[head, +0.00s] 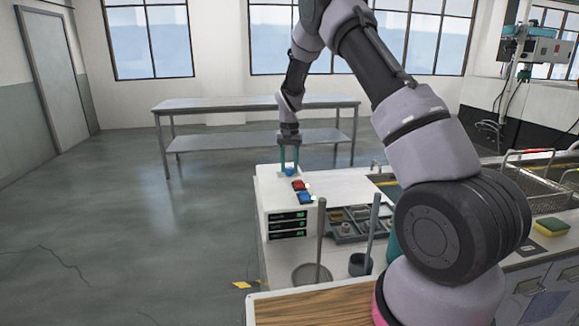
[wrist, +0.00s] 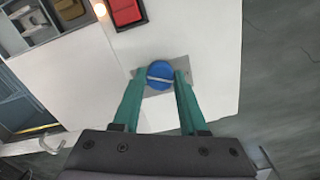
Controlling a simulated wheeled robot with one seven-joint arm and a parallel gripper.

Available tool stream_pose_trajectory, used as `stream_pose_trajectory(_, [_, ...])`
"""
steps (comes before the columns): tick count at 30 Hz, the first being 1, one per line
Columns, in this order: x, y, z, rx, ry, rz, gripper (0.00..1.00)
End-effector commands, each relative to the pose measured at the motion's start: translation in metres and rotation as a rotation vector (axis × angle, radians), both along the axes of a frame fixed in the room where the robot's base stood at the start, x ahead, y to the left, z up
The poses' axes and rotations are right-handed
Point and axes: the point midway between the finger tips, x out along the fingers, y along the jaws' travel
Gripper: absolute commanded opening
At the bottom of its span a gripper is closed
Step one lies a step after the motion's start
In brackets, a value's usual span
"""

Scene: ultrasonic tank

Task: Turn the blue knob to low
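The blue knob (wrist: 160,76) is round, with a pale bar across its face that lies close to horizontal in the wrist view. It sits on a grey square plate (wrist: 185,64) on the white top of the unit. In the head view the knob (head: 289,172) shows small, right under my gripper (head: 289,163). In the wrist view the two green fingers of my gripper (wrist: 159,80) stand on the left and right of the knob, apart, with narrow gaps showing beside it. Whether the fingertips are down at the knob's height is hard to tell. I see no readable low mark.
A red switch (wrist: 125,12) and a glowing lamp (wrist: 100,9) are close to the knob. In the head view, another blue control (head: 305,198) lies nearer, above green displays (head: 287,225). A grey parts tray (head: 345,234) is to the right. Open floor lies left.

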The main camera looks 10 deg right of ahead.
Motion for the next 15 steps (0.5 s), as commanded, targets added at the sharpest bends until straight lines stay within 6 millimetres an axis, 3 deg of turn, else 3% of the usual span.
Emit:
stream_pose_trajectory(1, [0.000, 0.000, 0.001, 0.001, -0.001, 0.001, 0.61])
stream_pose_trajectory(2, [0.000, 0.000, 0.001, 0.001, -0.001, 0.001, 0.72])
stream_pose_trajectory(11, [0.000, 0.000, 0.000, 0.000, -0.001, 0.000, 0.72])
stream_pose_trajectory(15, [0.001, 0.000, 0.010, 0.001, -0.004, 0.000, 0.72])
